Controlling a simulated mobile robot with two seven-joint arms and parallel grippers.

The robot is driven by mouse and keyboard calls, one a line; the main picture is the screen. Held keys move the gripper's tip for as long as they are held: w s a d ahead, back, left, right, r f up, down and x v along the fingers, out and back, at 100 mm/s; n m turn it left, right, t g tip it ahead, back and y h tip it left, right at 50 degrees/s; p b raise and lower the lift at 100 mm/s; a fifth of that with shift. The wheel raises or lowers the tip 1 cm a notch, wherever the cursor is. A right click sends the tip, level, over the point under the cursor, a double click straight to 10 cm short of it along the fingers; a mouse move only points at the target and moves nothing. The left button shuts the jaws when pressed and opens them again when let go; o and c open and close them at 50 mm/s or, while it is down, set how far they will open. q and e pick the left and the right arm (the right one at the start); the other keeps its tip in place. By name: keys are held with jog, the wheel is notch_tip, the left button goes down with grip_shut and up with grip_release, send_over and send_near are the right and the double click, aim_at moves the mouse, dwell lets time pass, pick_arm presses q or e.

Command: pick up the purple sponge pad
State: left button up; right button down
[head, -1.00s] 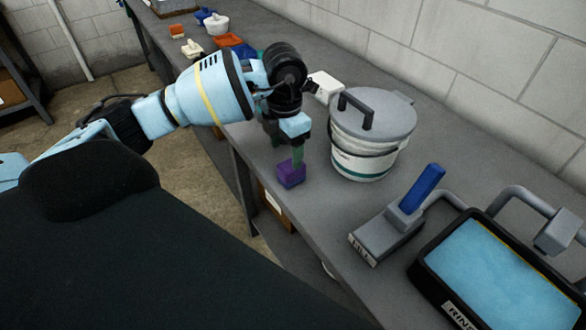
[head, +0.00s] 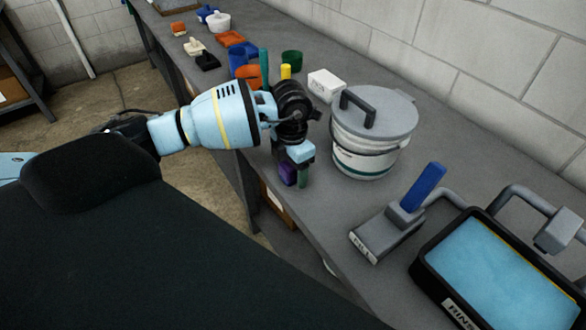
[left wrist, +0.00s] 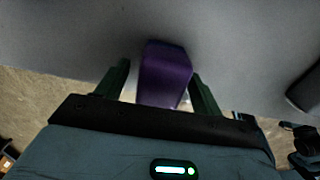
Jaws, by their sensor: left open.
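The purple sponge pad (head: 287,172) sits on the grey bench near its front edge, left of the white bucket. My left gripper (head: 296,178) is low over the bench at the pad, with one green finger showing to the pad's right. In the left wrist view the pad (left wrist: 165,74) lies between the two green fingers of my left gripper (left wrist: 160,82). The fingers are open, with a gap on the left side and a narrower one on the right. In the head view the gripper partly hides the pad. My right gripper is not in view.
A lidded white bucket (head: 366,145) stands close to the right of my left gripper. A grey tool with a blue handle (head: 423,187) and a black tray with blue contents (head: 500,267) are nearer. Cups and small items, including a white box (head: 325,85), stand farther back.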

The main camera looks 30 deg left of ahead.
pick_arm(q)
jog(key=shift+c, duration=0.5)
jog(key=c, duration=1)
jog(key=shift+r, duration=0.15)
jog(key=shift+r, duration=0.55)
notch_tip(320, 180, up, 2)
jog(key=shift+r, duration=0.2)
jog(key=s+d, duration=0.3)
jog(key=s, duration=0.1)
jog(key=s+d, duration=0.3)
jog(key=s, duration=0.1)
jog(key=s+d+r, duration=0.1)
jog(key=s+d, duration=0.2)
jog(key=s, duration=0.1)
jog(key=shift+s+d+r, duration=0.1)
jog(key=shift+s+d, duration=0.25)
jog(key=shift+d, duration=0.05)
